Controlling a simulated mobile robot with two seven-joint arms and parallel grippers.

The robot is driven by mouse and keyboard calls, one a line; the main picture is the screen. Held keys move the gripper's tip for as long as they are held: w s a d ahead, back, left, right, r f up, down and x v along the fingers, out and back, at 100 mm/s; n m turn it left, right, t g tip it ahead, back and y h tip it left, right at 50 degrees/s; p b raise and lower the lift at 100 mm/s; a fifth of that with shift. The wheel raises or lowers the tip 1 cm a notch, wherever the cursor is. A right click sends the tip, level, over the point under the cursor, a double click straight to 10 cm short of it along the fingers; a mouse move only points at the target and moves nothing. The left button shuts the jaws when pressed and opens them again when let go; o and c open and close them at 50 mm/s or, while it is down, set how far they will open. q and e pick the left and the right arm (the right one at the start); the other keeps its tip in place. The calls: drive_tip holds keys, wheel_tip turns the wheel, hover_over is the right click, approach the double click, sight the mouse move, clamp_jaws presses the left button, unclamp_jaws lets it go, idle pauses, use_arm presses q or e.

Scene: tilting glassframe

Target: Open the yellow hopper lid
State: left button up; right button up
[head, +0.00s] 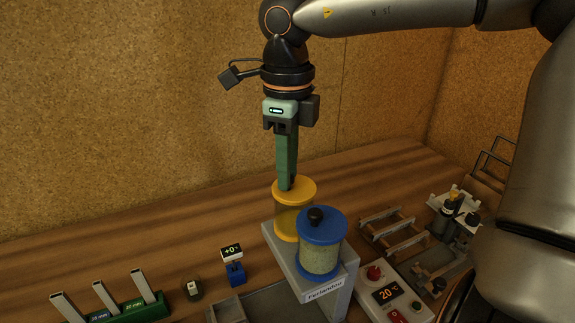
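The yellow hopper (287,224) stands on a grey stand at the middle of the bench, behind the blue hopper (320,258). Its yellow lid (301,194) sits on top, level. My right gripper (287,187) points straight down, its fingertips at the left part of the yellow lid's top. The fingers show side-on, one in front of the other, so the gap between them is hidden. No knob shows on the yellow lid; the fingertips cover part of it. The blue lid (323,226) has a black knob (316,216). My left gripper is out of view.
The blue hopper stands close in front and to the right. A small display on a blue base (235,268) and a green rack (128,309) are to the left. A control box (393,294) and metal racks (395,228) are to the right. The cork wall (130,110) rises behind.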

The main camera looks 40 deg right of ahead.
clamp_jaws()
idle(0.9)
